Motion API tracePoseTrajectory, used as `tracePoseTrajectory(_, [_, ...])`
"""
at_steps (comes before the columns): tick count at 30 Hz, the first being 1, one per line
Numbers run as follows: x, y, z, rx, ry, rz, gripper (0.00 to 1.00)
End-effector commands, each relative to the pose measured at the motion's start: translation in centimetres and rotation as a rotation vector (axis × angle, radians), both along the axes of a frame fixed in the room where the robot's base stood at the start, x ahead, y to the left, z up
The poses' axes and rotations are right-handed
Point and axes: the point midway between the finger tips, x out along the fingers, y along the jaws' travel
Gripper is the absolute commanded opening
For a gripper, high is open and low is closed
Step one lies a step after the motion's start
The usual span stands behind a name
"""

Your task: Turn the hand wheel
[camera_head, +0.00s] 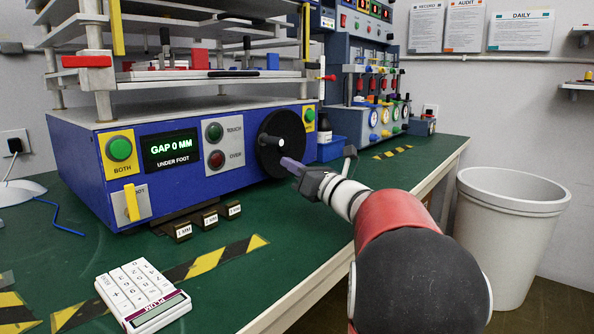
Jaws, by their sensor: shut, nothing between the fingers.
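The hand wheel (270,150) is a black disc with a light hub on the right part of the blue machine's (185,186) front panel. My gripper (285,161) reaches in from the lower right, its purple fingertips pointing at the wheel's lower right part. The fingers are shut with nothing between them. The tips overlap the wheel in the picture; I cannot tell if they touch it. A display (170,148) on the panel reads "GAP 0 MM, UNDER FOOT".
Three small dark blocks (208,219) with MM labels sit before the machine. A white calculator (142,295) lies at the front left. A blue box (331,149) and dark bottle (324,126) stand right of the wheel. A white bin (511,225) stands beyond the green table's (283,258) right edge.

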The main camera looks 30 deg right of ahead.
Motion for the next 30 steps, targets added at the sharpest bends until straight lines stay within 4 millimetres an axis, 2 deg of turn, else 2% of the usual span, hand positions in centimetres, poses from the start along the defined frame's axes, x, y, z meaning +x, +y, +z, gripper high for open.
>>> tracePoseTrajectory(3, [2.2,0.7,0.6,0.002,0.0,0.002,0.0])
tracePoseTrajectory(10, [4.7,1.5,1.2,0.001,0.0,0.001,0.0])
tracePoseTrajectory(25, [5.2,1.6,1.4,0.005,0.002,-0.001,0.0])
tracePoseTrajectory(30, [5.2,1.8,1.9,0.06,0.022,0.0,0.0])
